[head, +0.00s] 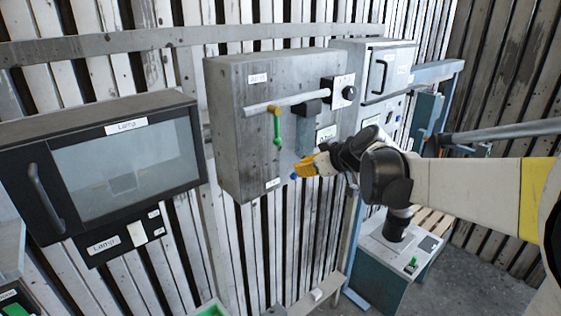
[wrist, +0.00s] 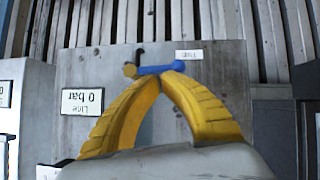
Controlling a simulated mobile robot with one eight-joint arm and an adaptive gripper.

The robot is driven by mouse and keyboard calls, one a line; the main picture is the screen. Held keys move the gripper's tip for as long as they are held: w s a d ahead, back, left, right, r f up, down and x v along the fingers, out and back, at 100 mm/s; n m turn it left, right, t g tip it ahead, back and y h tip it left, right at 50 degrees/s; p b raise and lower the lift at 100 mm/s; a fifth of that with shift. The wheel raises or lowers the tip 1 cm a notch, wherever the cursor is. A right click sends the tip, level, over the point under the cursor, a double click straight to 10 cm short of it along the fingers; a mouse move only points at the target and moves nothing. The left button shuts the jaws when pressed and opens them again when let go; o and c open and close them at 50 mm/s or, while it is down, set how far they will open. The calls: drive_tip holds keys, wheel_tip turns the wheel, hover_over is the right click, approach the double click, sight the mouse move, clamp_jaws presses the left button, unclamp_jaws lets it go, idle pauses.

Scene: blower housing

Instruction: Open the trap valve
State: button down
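The trap valve shows in the wrist view as a blue lever (wrist: 160,70) with a brass-coloured end (wrist: 130,71) on the left, beside a small upside-down label (wrist: 189,54) that seems to read Trap. The lever lies nearly level in that view. In the head view only a bit of blue (head: 295,177) shows at my fingertips, low on the grey panel box. My gripper (head: 304,169) has its yellow fingers drawn together; in the wrist view the fingertips (wrist: 160,67) meet right at the lever. I cannot tell whether they touch or pinch it.
A green-handled valve (head: 277,126) hangs below a grey pipe (head: 285,103) on the panel box (head: 232,130). A black knob (head: 349,93) is at its upper right. A gauge label (wrist: 88,102) reads 0 bar. A windowed Lamp cabinet (head: 125,165) stands left.

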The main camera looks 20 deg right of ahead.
drive_tip(key=shift+a+f+n+h+b, duration=0.15)
drive_tip(key=shift+f+n+h+b, duration=0.25)
drive_tip(key=shift+h+b, duration=0.15)
drive_tip(key=shift+s+a+f+n+t+h+b, duration=0.1)
drive_tip(key=shift+f+n+t+h+b, duration=0.7)
drive_tip(key=shift+b, duration=0.7)
drive_tip(key=shift+f+n+t+h+b, duration=0.55)
drive_tip(key=shift+n+h+b, duration=0.45)
drive_tip(key=shift+b, duration=0.45)
drive_tip(key=shift+d+f+n+t+h+b, duration=0.25)
drive_tip(key=shift+f+n+t+h+b, duration=0.4)
drive_tip(key=shift+n+b, duration=0.8)
drive_tip(key=shift+d+f+b, duration=0.25)
drive_tip(key=shift+b, duration=0.45)
drive_tip(key=shift+m, duration=0.25)
